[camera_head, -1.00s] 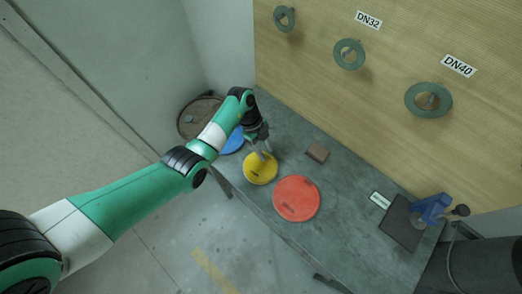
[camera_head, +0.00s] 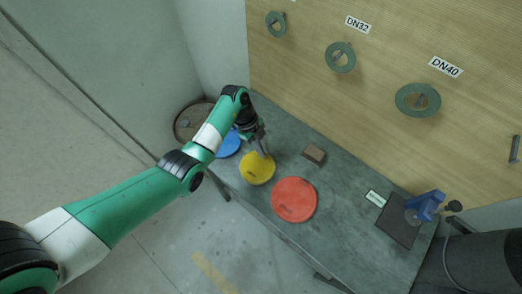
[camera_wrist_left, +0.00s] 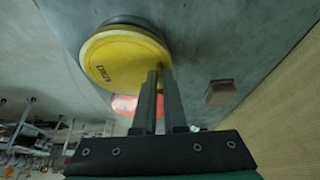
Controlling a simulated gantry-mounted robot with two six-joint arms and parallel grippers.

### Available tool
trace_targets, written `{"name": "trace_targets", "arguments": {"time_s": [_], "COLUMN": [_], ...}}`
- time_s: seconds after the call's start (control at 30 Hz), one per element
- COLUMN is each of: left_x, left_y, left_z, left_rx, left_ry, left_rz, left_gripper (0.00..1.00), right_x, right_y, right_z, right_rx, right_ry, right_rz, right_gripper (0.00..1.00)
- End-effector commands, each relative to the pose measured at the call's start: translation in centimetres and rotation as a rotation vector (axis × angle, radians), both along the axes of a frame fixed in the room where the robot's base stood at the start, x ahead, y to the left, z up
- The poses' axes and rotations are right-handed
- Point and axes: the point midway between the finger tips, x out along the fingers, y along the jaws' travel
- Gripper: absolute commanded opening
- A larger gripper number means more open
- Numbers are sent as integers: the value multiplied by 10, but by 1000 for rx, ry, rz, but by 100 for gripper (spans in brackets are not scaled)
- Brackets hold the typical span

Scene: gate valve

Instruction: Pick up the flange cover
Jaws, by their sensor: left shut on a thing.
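The yellow flange cover (camera_head: 255,170), a flat round disc, is at the front edge of the grey workbench, between a blue disc (camera_head: 228,146) and a red disc (camera_head: 294,200). My left gripper (camera_head: 264,154) reaches down to its back right part. In the left wrist view, the yellow cover (camera_wrist_left: 118,62) shows dark lettering, and the two fingers (camera_wrist_left: 161,76) are close together at its rim, shut on it. The exact contact is hard to see. I cannot tell whether it is clear of the bench. My right gripper is not in view.
A small brown block (camera_head: 314,154) lies behind the discs. A blue tool (camera_head: 426,206) stands near a dark plate (camera_head: 398,221) at the right. Green rings (camera_head: 418,100) hang on the wooden wall. A round drum (camera_head: 190,122) stands beyond the bench's left end.

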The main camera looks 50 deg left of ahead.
Motion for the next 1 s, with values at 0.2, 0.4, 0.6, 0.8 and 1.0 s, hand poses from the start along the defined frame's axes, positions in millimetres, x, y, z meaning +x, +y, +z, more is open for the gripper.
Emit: {"name": "trace_targets", "arguments": {"time_s": [0.2,0.4,0.6,0.8,1.0], "left_x": [-23,-62,-89,-97,-97], "left_y": [-25,-64,-92,-101,-101], "left_z": [53,93,104,106,105], "left_rx": [2,-1,0,0,0], "left_ry": [-3,3,2,1,0], "left_rz": [-3,-5,-3,-1,0], "left_gripper": [0,0,0,0,0], "right_x": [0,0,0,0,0], "right_y": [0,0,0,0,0], "right_z": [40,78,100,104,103], "right_rx": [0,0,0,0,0], "right_ry": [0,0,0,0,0], "right_rz": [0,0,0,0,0], "right_gripper": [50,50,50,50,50]}}
